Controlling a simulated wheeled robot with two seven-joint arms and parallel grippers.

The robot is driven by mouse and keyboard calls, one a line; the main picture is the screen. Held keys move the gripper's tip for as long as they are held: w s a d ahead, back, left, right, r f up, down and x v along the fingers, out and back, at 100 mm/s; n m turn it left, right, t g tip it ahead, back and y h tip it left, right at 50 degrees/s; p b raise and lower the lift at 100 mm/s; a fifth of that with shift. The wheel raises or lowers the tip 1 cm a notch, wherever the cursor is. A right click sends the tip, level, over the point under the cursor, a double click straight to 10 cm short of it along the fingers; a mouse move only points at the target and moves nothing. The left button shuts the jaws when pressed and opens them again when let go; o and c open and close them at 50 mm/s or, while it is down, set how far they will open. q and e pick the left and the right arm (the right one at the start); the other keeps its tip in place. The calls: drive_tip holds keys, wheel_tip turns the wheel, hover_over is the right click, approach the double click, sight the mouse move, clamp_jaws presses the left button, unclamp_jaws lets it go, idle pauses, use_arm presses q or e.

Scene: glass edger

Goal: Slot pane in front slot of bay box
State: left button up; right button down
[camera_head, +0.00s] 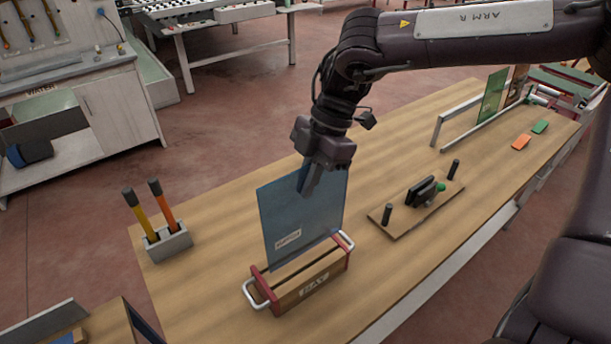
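A blue glass pane (300,222) with a small white label stands upright at the bay box. My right gripper (310,188) is at the pane's top edge with its fingers closed on it. The bay box (314,284) is a wooden box with red ends, pale handles and a "BAY" label on its front, standing on the wooden table. The pane's lower edge is at the back part of the box top; I cannot tell whether it is inside a slot or just above. My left gripper is not in view.
A grey holder (168,243) with a yellow and an orange tool stands left on the table (215,205). A board with black posts (400,222) lies to the right. Further right are a green pane (492,97) in a rack and orange and green pieces (521,142).

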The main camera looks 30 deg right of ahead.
sight(308, 214)
drive_tip(key=shift+r, duration=0.1)
drive_tip(key=shift+f+b, duration=2.8)
drive_tip(key=shift+f, duration=0.1)
drive_tip(key=shift+b, duration=0.55)
